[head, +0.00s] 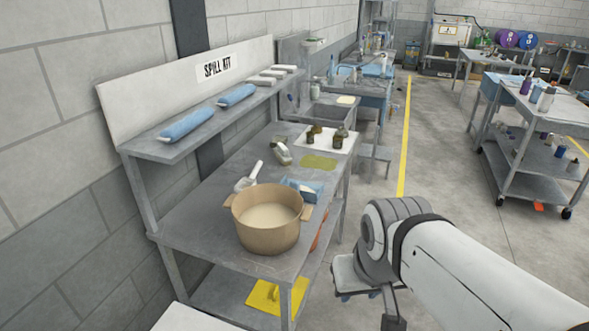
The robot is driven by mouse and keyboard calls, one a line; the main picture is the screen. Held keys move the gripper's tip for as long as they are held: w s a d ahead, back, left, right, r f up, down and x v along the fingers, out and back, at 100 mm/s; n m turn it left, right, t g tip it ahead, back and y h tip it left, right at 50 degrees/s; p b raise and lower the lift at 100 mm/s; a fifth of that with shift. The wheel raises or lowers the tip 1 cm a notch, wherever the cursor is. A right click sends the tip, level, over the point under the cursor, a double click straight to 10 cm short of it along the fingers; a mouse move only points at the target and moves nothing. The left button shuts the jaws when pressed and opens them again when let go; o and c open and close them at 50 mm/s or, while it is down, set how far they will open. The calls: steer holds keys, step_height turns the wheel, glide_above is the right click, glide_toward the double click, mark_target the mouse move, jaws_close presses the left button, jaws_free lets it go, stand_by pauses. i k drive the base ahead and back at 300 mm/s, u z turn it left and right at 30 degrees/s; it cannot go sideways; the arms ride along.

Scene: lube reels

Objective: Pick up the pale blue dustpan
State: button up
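The pale blue dustpan (314,186) lies on the grey workbench top, just behind the tan tub. The tub hides its near part. My arm comes in from the lower right, and its wrist is to the right of the bench and nearer to me than the dustpan. My gripper (357,296) shows only in small part below the wrist, apart from the dustpan. Its fingers are too hidden to tell whether they are open or shut.
The tan two-handled tub (267,234) stands in front of the dustpan. A white scoop (249,177) lies to its left. Behind are a brush (281,153) and dark bottles on a white sheet (336,146). A shelf (167,149) overhangs the bench's wall side. The floor aisle is clear.

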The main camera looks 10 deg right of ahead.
mark_target(310, 193)
steer(key=z, duration=0.05)
steer(key=i, duration=0.25)
steer(key=z, duration=1.7)
steer(key=i, duration=2.1)
steer(key=z, duration=5.65)
steer(key=i, duration=0.05)
steer(key=z, duration=3.55)
